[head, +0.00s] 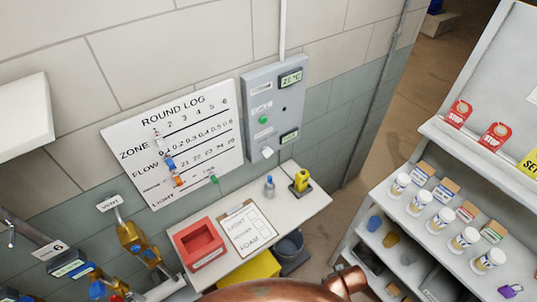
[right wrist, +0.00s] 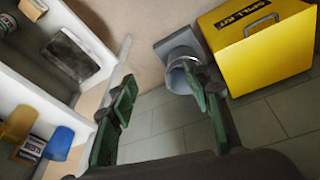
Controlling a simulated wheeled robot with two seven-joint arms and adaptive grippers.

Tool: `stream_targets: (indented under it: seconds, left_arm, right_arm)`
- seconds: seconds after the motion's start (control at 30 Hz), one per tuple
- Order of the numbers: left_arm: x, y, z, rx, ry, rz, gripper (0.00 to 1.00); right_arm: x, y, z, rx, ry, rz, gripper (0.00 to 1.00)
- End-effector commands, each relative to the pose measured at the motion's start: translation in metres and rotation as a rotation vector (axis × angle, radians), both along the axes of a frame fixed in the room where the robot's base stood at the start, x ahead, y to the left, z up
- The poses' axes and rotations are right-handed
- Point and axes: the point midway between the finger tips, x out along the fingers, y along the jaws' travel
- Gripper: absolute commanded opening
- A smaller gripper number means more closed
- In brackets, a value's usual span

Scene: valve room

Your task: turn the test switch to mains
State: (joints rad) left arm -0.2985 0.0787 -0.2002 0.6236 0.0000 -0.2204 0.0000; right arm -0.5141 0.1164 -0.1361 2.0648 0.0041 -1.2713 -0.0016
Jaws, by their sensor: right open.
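A grey wall panel (head: 276,105) hangs beside the round log board in the head view. It carries two small displays, the upper one reading about 21 °C, a green button (head: 263,119), a small dark knob (head: 284,109) and a pale tilted piece (head: 267,153) at its lower edge. Its labels are too small to read, so I cannot tell which part is the test switch or how it is set. My right gripper (right wrist: 160,90) is open and empty in the right wrist view, pointing toward the floor area, with no panel in that view. My left gripper is not in view.
A white table (head: 305,205) below the panel holds a red tray (head: 200,243), a clipboard (head: 246,228) and a yellow device (head: 301,180). A shelf (head: 440,180) with jars stands right. A yellow spill kit (right wrist: 258,45) and grey bucket (right wrist: 180,72) are near my right gripper.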

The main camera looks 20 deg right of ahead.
Motion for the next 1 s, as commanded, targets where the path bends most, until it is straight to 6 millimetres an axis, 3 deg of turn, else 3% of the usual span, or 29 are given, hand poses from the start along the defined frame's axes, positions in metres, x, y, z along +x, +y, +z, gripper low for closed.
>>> stream_targets:
  seconds: [0.17,0.27,0.4,0.67,0.87,1.0]
  left_arm:
    - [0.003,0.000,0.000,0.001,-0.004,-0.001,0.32]
    - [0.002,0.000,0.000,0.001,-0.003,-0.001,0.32]
    - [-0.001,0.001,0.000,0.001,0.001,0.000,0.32]
    - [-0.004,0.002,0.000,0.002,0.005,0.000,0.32]
    - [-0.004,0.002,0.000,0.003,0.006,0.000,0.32]
    - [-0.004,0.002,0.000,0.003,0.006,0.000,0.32]
  right_arm:
    - [0.016,-0.001,0.054,-0.011,-0.062,0.011,0.45]
    - [0.037,0.000,0.087,-0.022,-0.134,0.037,0.45]
    - [0.084,0.006,0.122,-0.040,-0.271,0.099,0.45]
    - [0.182,0.028,0.171,-0.073,-0.555,0.237,0.45]
    - [0.261,0.057,0.218,-0.100,-0.810,0.370,0.45]
    - [0.318,0.085,0.265,-0.124,-1.032,0.492,0.45]
